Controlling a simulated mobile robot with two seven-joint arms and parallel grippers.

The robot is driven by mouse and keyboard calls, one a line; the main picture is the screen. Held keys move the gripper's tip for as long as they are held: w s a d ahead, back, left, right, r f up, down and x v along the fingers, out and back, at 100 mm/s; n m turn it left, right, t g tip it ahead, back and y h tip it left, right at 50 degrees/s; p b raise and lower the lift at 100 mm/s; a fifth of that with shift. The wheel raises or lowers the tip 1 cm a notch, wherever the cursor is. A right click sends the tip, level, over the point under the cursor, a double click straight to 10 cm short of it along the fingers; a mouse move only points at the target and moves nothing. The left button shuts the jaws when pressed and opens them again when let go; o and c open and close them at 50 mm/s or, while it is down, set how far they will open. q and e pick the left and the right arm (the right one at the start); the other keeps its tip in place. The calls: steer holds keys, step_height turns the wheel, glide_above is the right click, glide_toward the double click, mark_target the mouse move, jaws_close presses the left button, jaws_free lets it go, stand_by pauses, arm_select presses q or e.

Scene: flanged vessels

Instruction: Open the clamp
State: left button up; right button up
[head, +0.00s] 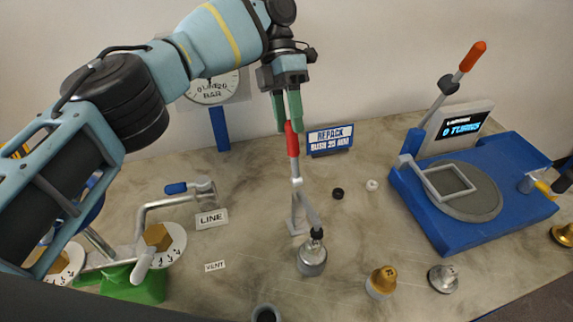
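The clamp (298,205) stands near the middle of the table in the head view. Its red handle (292,143) points up, and its arm slopes down to a black tip on top of a small silver vessel (312,261). My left gripper (287,115) comes down from above, and its green fingers are close together at the top of the red handle. They look shut on it, and they partly hide the handle's upper end. My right gripper is not in view.
A blue stand (435,222) with a display and an orange-handled lever (473,57) is at the right. A gold-topped piece (381,281) and a silver one (443,278) stand to the clamp's right. Valve pipework (150,225) is at the left, beneath my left arm.

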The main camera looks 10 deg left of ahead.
arm_select(q)
steer(key=shift+s+r, duration=0.4)
steer(key=shift+s, duration=0.15)
steer(key=shift+s+d+f, duration=0.1)
steer(key=shift+s, duration=0.15)
steer(key=s+d, duration=0.1)
steer(key=s, duration=1.1)
steer(key=shift+s+d+r, duration=0.2)
steer(key=shift+s+r, duration=0.05)
steer(key=shift+r, duration=0.1)
steer(key=shift+c, duration=0.3)
